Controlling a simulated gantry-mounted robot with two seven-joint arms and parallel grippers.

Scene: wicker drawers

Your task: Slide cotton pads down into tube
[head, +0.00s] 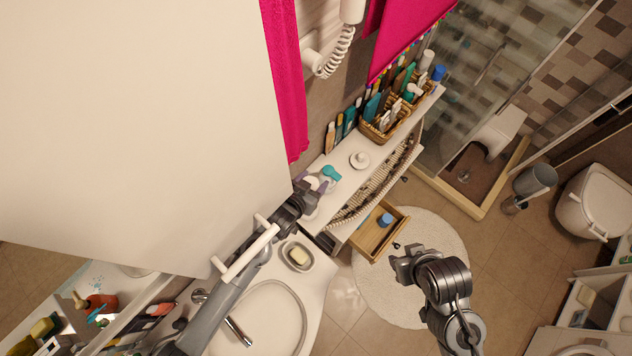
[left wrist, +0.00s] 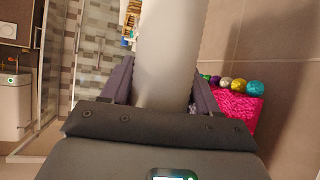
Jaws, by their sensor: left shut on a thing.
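My left gripper (head: 314,187) is over the near left end of the white cabinet top (head: 338,155). In the left wrist view the gripper (left wrist: 160,90) has its two dark fingers on either side of a pale, smooth cylinder (left wrist: 170,45), shut on it. The cylinder runs up out of the picture. I cannot tell tube from cotton pads in it, and no separate pads show. In the head view only a small whitish part (head: 312,181) shows between the fingers. My right gripper (head: 403,267) hangs over the white rug, right of the open drawer; its jaw gap is unclear.
A teal-topped item (head: 331,173) stands close beside my left gripper. A small white round dish (head: 359,160) and a wicker basket (head: 386,128) of bottles stand further along the top. An open drawer (head: 371,239) holds a blue item (head: 385,220). A sink (head: 265,315) lies below my left arm.

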